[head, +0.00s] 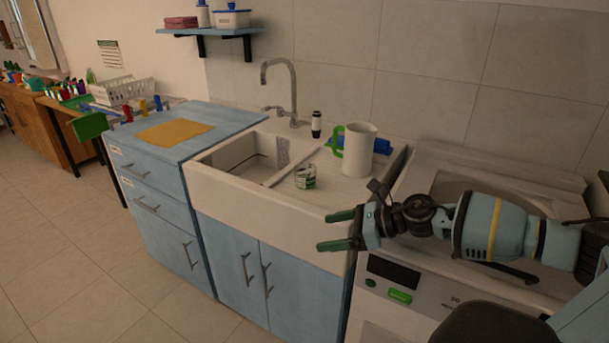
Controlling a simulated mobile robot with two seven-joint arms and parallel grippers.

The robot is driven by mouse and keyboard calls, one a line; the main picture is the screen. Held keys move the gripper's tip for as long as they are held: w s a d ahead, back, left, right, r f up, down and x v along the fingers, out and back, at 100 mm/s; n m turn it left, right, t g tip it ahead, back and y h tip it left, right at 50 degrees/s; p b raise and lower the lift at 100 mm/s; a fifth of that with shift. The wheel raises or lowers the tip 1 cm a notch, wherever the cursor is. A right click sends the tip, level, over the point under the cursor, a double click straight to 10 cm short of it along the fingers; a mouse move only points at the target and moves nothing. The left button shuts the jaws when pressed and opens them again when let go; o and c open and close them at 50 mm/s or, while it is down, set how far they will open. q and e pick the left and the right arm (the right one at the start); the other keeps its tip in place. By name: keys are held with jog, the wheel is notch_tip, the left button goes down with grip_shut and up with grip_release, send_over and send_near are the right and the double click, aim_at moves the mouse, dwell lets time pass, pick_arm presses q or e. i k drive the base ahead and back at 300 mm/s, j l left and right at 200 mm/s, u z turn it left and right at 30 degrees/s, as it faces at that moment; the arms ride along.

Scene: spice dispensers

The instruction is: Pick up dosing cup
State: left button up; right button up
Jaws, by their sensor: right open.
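A small clear cup with green and white markings (305,177), which looks like the dosing cup, stands on the front part of the white sink unit, just right of the basin. My right gripper (322,231) reaches in from the right. Its two green fingers point left and are spread apart with nothing between them. It shows below and slightly right of the cup in the picture, in front of the sink's front face, and is clear of the cup. My left gripper is out of view.
A white jug with a green handle (360,151) stands behind and right of the cup, with a blue item (382,146) beside it. A dark-topped bottle (316,124) and the tap (293,88) are at the back. A white washing machine (385,325) is below my right arm.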

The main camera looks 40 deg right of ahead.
aim_at(306, 173)
jog(key=i+l, duration=0.65)
jog(key=l, duration=0.1)
